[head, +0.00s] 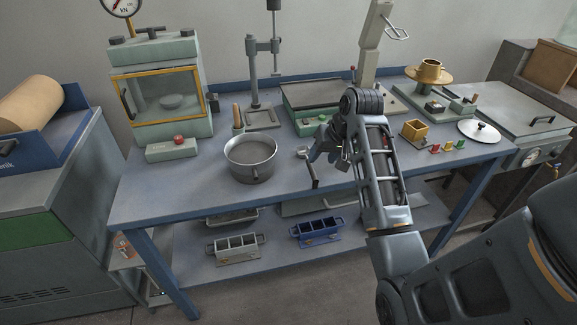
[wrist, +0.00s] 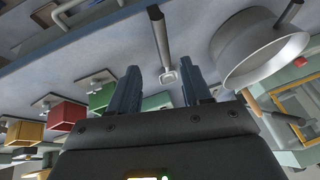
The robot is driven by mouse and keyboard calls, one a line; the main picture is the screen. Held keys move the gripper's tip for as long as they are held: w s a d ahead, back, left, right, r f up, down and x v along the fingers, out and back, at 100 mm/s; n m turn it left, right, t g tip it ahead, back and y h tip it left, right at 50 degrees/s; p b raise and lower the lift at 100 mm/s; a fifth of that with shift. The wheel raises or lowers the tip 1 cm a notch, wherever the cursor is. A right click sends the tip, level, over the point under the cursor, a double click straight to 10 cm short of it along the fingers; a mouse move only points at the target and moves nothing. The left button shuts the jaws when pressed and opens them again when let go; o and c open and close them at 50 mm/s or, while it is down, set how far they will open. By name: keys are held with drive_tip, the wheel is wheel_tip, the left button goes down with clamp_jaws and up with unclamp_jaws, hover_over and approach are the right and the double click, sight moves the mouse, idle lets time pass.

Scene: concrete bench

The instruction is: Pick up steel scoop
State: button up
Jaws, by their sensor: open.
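The steel scoop (head: 303,153) lies on the blue bench to the right of a metal pan, its dark handle pointing toward the bench's front edge. In the wrist view the scoop (wrist: 169,77) shows its small steel head between my fingertips in the picture, with the dark handle running up and away. My gripper (head: 318,151) is just right of the scoop in the head view and overlaps part of it. In the wrist view my gripper (wrist: 162,72) has its two fingers spread apart with nothing held. How high the fingers are above the scoop is hard to tell.
The metal pan (head: 251,157) stands close on the left; it also shows in the wrist view (wrist: 258,48). A yellow box (head: 414,132) is to the right. The bench front left is clear.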

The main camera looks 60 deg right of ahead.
sight(312, 166)
drive_tip(key=shift+w+r+p+x, duration=0.1)
drive_tip(key=shift+w+p+x, duration=0.1)
drive_tip(key=shift+x, duration=1.65)
drive_tip(key=shift+w+r+p+x, duration=0.1)
drive_tip(key=shift+w+p+x, duration=0.1)
drive_tip(key=shift+x, duration=1.7)
drive_tip(key=shift+d, duration=0.2)
drive_tip(key=shift+c, duration=0.3)
clamp_jaws()
